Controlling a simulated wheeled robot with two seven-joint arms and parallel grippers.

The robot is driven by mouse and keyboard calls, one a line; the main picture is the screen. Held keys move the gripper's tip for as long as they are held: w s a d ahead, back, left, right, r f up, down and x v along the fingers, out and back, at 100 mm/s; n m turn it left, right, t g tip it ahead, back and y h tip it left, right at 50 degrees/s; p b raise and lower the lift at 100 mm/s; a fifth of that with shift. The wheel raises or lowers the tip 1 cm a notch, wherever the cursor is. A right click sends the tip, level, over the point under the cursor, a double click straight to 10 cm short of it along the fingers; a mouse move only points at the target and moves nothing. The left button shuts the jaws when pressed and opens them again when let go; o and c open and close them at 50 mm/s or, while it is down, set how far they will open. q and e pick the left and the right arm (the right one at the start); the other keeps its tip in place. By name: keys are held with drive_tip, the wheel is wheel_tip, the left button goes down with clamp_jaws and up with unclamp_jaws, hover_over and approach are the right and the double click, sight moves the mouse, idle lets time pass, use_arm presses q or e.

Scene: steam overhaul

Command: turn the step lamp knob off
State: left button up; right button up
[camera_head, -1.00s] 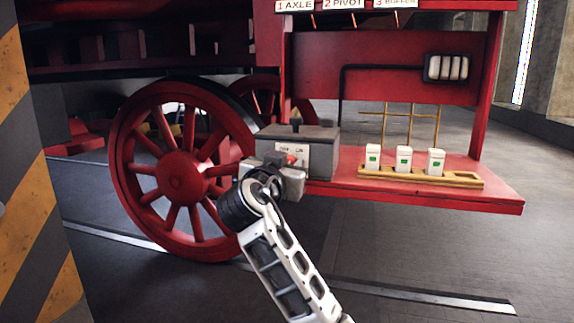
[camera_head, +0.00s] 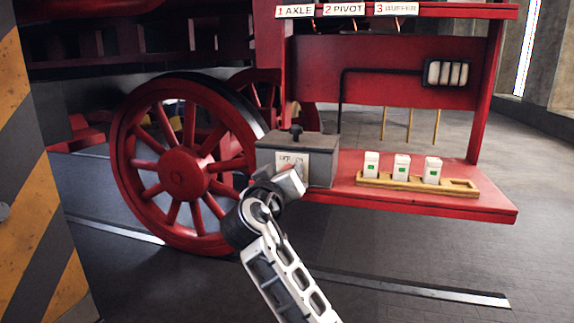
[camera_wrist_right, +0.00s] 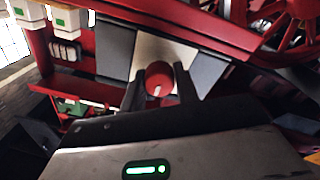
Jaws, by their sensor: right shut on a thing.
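The step lamp knob (camera_wrist_right: 158,76) is a round red knob with a small pale mark, on a pale plate (camera_wrist_right: 168,50) in the right wrist view. The two dark fingers of my right gripper (camera_wrist_right: 159,88) stand on either side of it, shut on it. In the head view, the grey switch box (camera_head: 320,164) sits on the red step, its pale label plate (camera_head: 292,158) facing me. My right gripper (camera_head: 291,176) is at that face, tilted, and hides most of the knob. My left gripper is not in view.
White containers with green marks (camera_head: 402,166) stand in a wooden rack (camera_head: 385,182) on the red step (camera_head: 440,202), right of the box. A large red spoked wheel (camera_head: 178,172) is close on the left. A striped pillar (camera_head: 30,180) stands at the left edge.

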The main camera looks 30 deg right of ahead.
drive_tip(key=n+p, duration=0.2)
drive_tip(key=n, duration=0.1)
drive_tip(key=shift+r+n+p, duration=0.1)
drive_tip(key=shift+n+p, duration=0.75)
drive_tip(key=shift+n, duration=0.15)
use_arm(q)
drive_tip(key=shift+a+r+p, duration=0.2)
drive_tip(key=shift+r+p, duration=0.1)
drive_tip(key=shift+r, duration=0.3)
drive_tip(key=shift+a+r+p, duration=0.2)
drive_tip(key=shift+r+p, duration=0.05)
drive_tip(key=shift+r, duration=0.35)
use_arm(e)
drive_tip(key=shift+n, duration=0.8)
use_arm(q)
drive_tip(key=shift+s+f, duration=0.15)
use_arm(e)
drive_tip(key=shift+f, duration=0.2)
drive_tip(key=o, duration=1)
drive_tip(key=shift+c, duration=0.2)
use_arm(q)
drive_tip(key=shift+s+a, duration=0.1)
use_arm(e)
drive_tip(key=shift+a, duration=0.15)
